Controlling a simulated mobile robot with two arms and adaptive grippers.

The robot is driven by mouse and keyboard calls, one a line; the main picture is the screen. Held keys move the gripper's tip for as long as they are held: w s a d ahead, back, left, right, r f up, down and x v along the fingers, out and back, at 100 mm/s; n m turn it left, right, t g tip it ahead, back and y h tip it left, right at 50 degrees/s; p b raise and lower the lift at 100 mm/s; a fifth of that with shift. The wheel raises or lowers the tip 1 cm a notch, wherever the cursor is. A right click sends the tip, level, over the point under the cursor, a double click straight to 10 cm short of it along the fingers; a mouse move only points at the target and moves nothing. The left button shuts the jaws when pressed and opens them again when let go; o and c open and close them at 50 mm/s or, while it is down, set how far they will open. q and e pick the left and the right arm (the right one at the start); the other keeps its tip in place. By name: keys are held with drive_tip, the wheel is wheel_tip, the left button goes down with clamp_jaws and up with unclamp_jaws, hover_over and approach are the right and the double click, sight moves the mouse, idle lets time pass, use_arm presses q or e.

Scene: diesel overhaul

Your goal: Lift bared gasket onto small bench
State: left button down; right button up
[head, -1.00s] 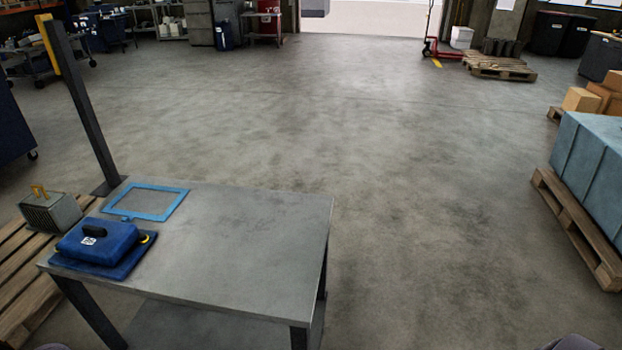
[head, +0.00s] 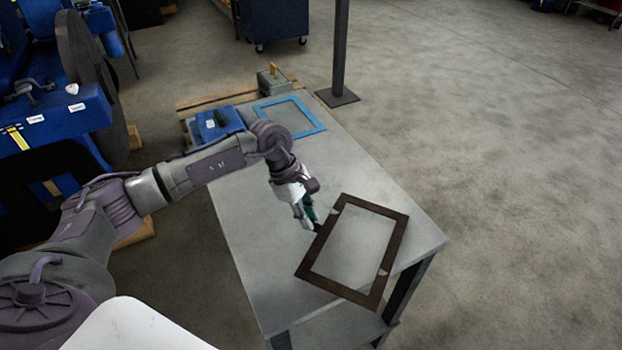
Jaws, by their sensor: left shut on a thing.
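A dark brown, thin rectangular gasket (head: 391,258) with an open middle shows over the near right end of the small grey bench (head: 245,245). My left gripper (head: 310,218) is shut on the left side of the gasket. The gasket is about level with the bench top; I cannot tell whether it touches the top or hangs just above it. Part of its left side is hidden at the fingers. My right gripper is out of view.
A light blue frame (head: 315,121) and a blue case (head: 215,124) lie at the bench's far end. A dark post (head: 340,50) stands behind the bench. Blue machinery (head: 60,118) is at the left. The floor at right is clear.

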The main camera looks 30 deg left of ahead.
use_arm(q)
drive_tip(key=w+a+r+n+t, duration=0.1)
drive_tip(key=w+n, duration=0.1)
drive_tip(key=n, duration=0.1)
drive_tip(key=w+a+r+n+t+y+b, duration=0.1)
drive_tip(key=w+a+n, duration=0.1)
drive_tip(key=w+n, duration=0.1)
drive_tip(key=w+a+r+n+t, duration=0.1)
drive_tip(key=w+a+n, duration=0.1)
drive_tip(key=w+n, duration=0.1)
drive_tip(key=shift+w+r+n+t+b, duration=0.2)
drive_tip(key=shift+n+t+b, duration=0.1)
drive_tip(key=shift+n, duration=0.2)
drive_tip(key=shift+w+n+y, duration=0.15)
drive_tip(key=shift+n+y, duration=0.15)
drive_tip(key=shift+f+b, duration=0.35)
wheel_tip(320, 180, down, 6)
drive_tip(key=b, duration=0.3)
drive_tip(key=shift+r, duration=0.1)
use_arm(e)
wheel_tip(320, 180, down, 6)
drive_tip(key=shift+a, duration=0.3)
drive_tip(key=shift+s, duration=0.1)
use_arm(q)
drive_tip(key=c, duration=1)
unclamp_jaws()
drive_tip(key=shift+c, duration=0.2)
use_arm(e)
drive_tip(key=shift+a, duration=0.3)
